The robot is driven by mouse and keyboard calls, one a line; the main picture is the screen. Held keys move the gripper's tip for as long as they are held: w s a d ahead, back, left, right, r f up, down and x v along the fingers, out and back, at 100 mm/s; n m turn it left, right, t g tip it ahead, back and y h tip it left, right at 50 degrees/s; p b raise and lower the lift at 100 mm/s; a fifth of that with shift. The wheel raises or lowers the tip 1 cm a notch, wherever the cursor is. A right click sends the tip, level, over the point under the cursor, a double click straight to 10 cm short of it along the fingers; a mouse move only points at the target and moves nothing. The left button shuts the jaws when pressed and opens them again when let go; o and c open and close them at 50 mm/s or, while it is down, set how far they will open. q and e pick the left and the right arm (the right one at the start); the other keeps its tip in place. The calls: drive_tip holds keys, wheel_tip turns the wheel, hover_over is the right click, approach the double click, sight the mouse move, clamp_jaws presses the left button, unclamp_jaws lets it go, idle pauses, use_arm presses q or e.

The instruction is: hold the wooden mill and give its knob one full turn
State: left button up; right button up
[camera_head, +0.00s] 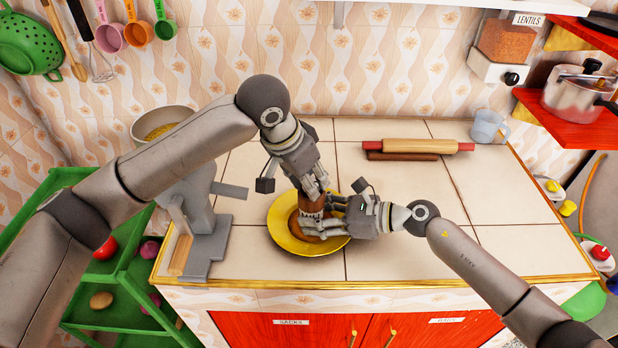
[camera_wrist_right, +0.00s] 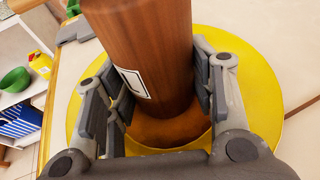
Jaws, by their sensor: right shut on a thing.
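The wooden mill (camera_head: 312,207) stands upright over a yellow plate (camera_head: 283,238) on the tiled counter. In the right wrist view its brown body (camera_wrist_right: 150,50) carries a small white label. My right gripper (camera_head: 325,222) is shut on the lower body of the mill, with fingers on both sides of it in the wrist view (camera_wrist_right: 160,95). My left gripper (camera_head: 313,190) comes down from above at the top of the mill. Its fingers hide the knob, and whether they are closed on it cannot be told.
A grey stand-like device (camera_head: 205,225) is left of the plate. A bowl (camera_head: 160,122) is behind my left arm. The counter right of the plate is mostly clear beyond my right arm.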

idle(0.5)
use_arm(q)
drive_tip(key=o, duration=1)
drive_tip(key=shift+o, duration=0.2)
drive_tip(key=v, duration=1.2)
drive_tip(key=shift+w, duration=0.1)
